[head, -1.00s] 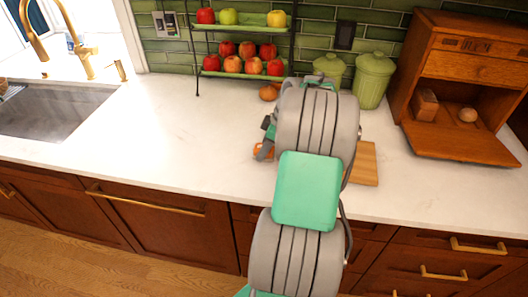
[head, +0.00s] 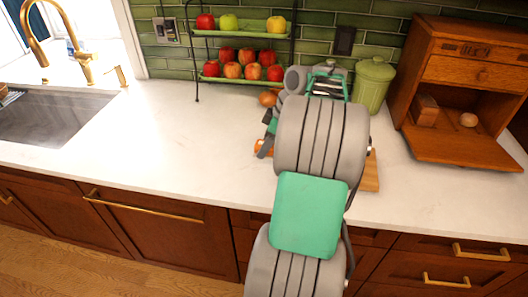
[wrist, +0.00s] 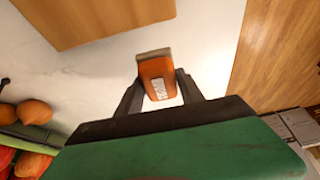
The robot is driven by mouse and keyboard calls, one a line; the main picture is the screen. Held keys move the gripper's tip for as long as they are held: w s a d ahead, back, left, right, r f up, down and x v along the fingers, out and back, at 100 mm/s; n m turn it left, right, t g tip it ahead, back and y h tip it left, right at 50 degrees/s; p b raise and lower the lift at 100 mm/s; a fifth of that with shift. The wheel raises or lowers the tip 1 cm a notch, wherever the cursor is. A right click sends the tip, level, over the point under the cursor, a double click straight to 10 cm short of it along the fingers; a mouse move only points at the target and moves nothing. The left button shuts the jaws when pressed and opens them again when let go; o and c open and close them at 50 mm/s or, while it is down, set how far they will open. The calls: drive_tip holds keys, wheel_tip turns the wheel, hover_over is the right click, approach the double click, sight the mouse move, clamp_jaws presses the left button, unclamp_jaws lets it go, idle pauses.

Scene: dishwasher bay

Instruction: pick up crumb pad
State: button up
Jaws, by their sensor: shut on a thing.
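The crumb pad (wrist: 157,78) is a small orange block with a pale label and a greyish edge. In the wrist view it sits between the two dark fingers of my gripper (wrist: 158,92), which is shut on it. In the head view my gripper (head: 264,150) is low at the counter, left of the cutting board, with a bit of orange showing beside it. My arm hides much of this spot. I cannot tell whether the pad still touches the counter.
A wooden cutting board (head: 369,175) lies partly behind my arm. A fruit rack (head: 240,80) with apples stands at the back. A green canister (head: 373,85) and a wooden cabinet (head: 466,90) are to the right. The counter (head: 170,135) is clear toward the sink (head: 50,118).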

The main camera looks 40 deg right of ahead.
drive_tip(key=s+a+r, duration=0.5)
drive_tip(key=s+r, duration=0.2)
drive_tip(key=s, duration=0.3)
drive_tip(key=shift+s+a+r, duration=0.15)
drive_tip(key=shift+a, duration=0.25)
